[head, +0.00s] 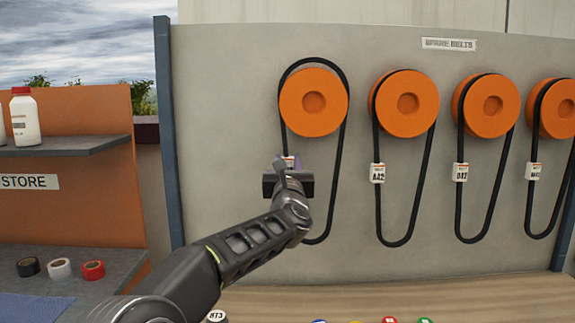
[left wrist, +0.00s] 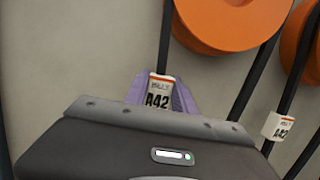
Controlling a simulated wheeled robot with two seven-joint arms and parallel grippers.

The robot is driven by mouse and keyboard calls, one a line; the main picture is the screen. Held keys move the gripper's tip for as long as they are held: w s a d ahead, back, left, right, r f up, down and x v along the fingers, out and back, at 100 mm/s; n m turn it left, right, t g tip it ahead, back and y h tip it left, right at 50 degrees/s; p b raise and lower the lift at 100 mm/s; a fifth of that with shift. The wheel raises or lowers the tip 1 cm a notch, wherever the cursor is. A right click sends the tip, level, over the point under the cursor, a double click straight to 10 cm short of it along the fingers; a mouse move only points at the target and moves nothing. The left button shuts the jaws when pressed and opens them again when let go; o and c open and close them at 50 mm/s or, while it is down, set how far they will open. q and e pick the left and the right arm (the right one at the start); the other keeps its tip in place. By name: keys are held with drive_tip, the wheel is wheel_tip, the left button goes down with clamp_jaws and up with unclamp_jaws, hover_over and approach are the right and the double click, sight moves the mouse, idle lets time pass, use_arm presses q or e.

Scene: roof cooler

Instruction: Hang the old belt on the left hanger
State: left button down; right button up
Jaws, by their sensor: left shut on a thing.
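The old belt (head: 341,150), a black loop with a white tag reading A42 (left wrist: 158,92), is at the leftmost orange disc hanger (head: 313,103). In the head view its top arc passes over the disc with a small gap, and its lower end hangs below my wrist. I cannot tell whether it rests on the hanger or is in front of it. My left gripper (head: 288,161) is below the disc, its purple fingers shut on the belt at the tag. They also show in the left wrist view (left wrist: 160,92). My right gripper is not in view.
Three more orange hangers to the right (head: 407,103) carry tagged black belts; the nearest belt (head: 428,150) is close by. A sign (head: 448,44) is above. At left are a shelf with bottles (head: 25,118) and tape rolls (head: 60,267). Small coloured items (head: 389,320) lie at the bottom.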

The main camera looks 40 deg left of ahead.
use_arm(q)
drive_tip(key=shift+w+a, duration=0.25)
drive_tip(key=shift+w, duration=0.05)
drive_tip(key=shift+w+a, duration=0.1)
drive_tip(key=shift+w, duration=0.05)
idle(0.6)
drive_tip(key=shift+b, duration=0.35)
idle(0.4)
drive_tip(key=shift+f, duration=0.2)
idle(0.7)
drive_tip(key=shift+f+b, duration=0.65)
drive_tip(key=shift+b, duration=0.5)
drive_tip(key=shift+f, duration=0.1)
drive_tip(key=c, duration=1)
unclamp_jaws()
drive_tip(key=shift+o, duration=0.2)
drive_tip(key=shift+f, duration=0.1)
